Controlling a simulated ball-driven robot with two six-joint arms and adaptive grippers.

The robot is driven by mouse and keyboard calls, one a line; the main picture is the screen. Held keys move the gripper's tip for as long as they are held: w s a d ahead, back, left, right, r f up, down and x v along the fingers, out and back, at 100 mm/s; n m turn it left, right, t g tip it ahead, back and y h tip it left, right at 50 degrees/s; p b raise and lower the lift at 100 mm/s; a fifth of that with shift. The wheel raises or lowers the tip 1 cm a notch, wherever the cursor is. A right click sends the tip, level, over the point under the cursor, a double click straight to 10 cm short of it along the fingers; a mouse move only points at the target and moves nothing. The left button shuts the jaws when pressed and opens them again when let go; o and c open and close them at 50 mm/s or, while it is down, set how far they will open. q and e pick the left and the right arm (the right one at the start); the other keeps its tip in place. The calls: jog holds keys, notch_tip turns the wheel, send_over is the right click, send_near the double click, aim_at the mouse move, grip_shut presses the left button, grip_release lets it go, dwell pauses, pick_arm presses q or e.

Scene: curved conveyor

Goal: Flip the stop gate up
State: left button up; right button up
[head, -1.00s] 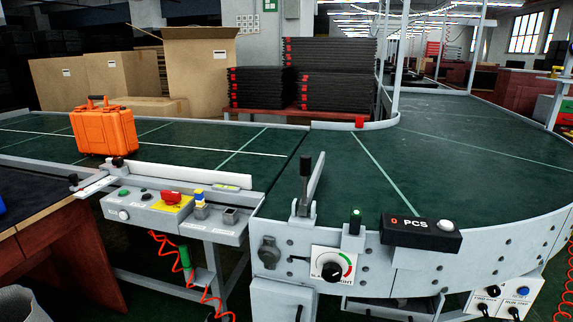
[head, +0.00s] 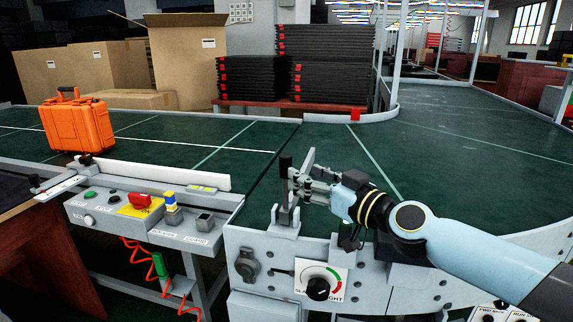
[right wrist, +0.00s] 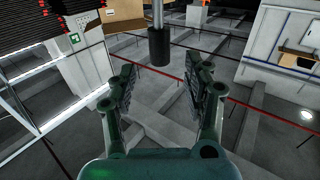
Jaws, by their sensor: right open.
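An upright lever with a black handle (head: 285,166) stands on a pale bracket (head: 284,228) at the near edge of the curved conveyor. A slanting grey bar rises just behind it, partly hidden by my gripper. I cannot tell for sure which of these parts is the stop gate. My right gripper (head: 296,186) comes in from the right with its fingertips at the lever. In the right wrist view the gripper (right wrist: 162,80) is open, and the black handle (right wrist: 159,46) shows ahead, between the fingers' directions. I cannot tell if they touch. My left gripper is out of view.
An orange case (head: 78,124) stands on the green belt (head: 215,150) at the left. A control panel (head: 130,212) with buttons and a long white bar (head: 160,175) lie left of the lever. A dial (head: 318,288) is below it. Black stacked trays (head: 330,60) stand behind.

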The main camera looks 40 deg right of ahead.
aim_at(285, 165)
jog(key=w, duration=0.8)
jog(key=shift+a, duration=0.25)
jog(key=c, duration=1)
grip_shut()
